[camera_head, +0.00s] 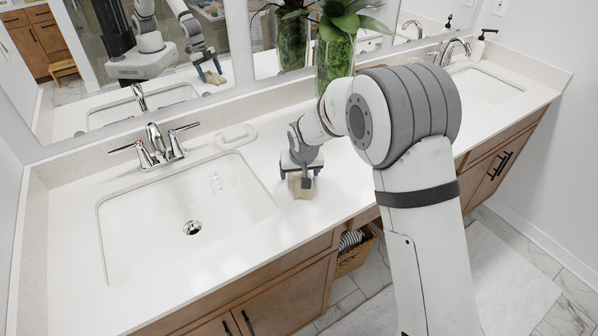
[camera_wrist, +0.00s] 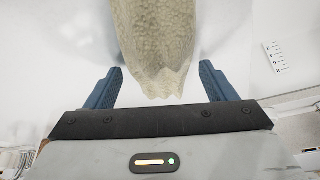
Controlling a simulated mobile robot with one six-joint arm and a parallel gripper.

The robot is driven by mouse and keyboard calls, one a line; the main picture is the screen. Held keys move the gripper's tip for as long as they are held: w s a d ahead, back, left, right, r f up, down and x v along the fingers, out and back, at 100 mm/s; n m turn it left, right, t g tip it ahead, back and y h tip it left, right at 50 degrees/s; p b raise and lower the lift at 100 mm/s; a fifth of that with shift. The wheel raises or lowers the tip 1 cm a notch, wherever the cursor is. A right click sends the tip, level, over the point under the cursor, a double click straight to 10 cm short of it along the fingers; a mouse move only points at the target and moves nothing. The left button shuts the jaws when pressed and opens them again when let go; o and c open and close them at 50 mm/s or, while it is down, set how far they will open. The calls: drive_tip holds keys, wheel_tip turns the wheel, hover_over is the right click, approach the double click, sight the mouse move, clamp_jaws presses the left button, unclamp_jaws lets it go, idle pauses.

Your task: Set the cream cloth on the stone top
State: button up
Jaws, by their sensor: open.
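The cream cloth (camera_head: 302,188) lies on the white stone top (camera_head: 262,150), just right of the left sink. My gripper (camera_head: 301,174) is right over it, pointing down, with its blue fingers on either side. In the wrist view the cloth (camera_wrist: 158,45) is a narrow folded piece between and beyond the fingertips. Both fingers of the gripper (camera_wrist: 161,78) stand apart from it, with a gap on each side. My gripper partly hides the cloth in the head view.
The left sink (camera_head: 187,215) is left of the cloth, with a faucet (camera_head: 157,148) behind it. A white soap dish (camera_head: 236,136) and a green plant in a glass vase (camera_head: 334,58) stand toward the mirror. The counter's front edge is close to the cloth.

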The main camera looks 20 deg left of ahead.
drive_tip(key=b+v, duration=0.1)
drive_tip(key=v, duration=1.1)
drive_tip(key=s+d+r+m, duration=0.15)
drive_tip(key=d+r, duration=0.25)
drive_tip(key=d, duration=0.7)
drive_tip(key=s+d+r+m+g+h, duration=0.1)
drive_tip(key=s+d+m, duration=0.3)
drive_tip(key=s+d, duration=1.8)
drive_tip(key=shift+s+d+h, duration=0.4)
drive_tip(key=shift+h, duration=0.1)
